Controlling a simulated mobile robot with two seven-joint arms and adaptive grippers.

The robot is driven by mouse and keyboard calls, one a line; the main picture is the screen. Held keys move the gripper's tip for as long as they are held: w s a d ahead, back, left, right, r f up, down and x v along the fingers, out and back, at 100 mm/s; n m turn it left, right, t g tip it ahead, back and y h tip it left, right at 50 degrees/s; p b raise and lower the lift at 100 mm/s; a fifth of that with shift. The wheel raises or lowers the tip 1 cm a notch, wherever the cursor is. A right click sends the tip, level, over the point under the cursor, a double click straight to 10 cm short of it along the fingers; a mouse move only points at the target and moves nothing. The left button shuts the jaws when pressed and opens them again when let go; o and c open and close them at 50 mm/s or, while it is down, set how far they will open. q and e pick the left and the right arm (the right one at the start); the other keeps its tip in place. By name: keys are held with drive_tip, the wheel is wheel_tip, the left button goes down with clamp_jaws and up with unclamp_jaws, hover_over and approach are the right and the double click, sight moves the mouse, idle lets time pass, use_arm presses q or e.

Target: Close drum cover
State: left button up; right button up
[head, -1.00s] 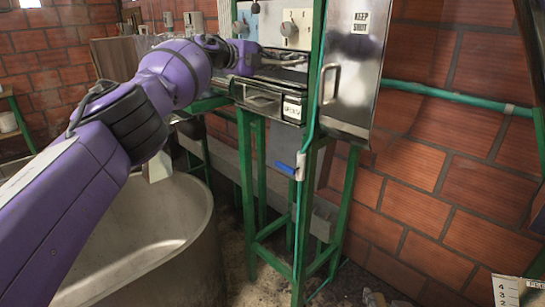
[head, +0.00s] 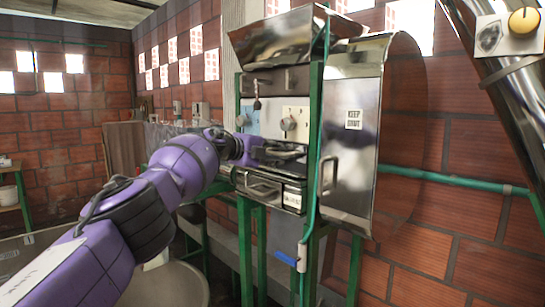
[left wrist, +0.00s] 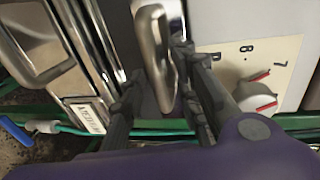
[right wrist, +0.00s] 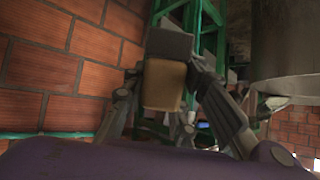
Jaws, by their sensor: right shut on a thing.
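The shiny metal door marked KEEP SHUT (head: 350,150), with a handle (head: 330,172) on its left edge, stands on the machine's right side. A curved metal sheet (head: 405,130) extends behind it; I cannot tell how the door is latched. My left gripper (head: 265,152) is at the machine's front, left of that door. In the left wrist view its open fingers (left wrist: 160,105) lie on either side of a chrome handle (left wrist: 155,50). My right gripper (right wrist: 165,100) is shut on a tan and grey block (right wrist: 163,85) and is outside the head view.
A lower front panel has its own handle (head: 262,188) and a label. A dial panel (head: 295,120) is above the left gripper. A green pipe (head: 455,180) runs along the brick wall. A metal tub (head: 175,285) is below the left arm. Green posts support the machine.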

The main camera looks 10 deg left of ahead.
use_arm(q)
drive_tip(key=shift+a+r, duration=0.1)
drive_tip(key=shift+a, duration=0.3)
drive_tip(key=shift+s+a+r, duration=0.15)
drive_tip(key=shift+s+a, duration=0.25)
drive_tip(key=v, duration=1)
drive_tip(key=shift+s+d, duration=0.15)
drive_tip(key=shift+s, duration=0.25)
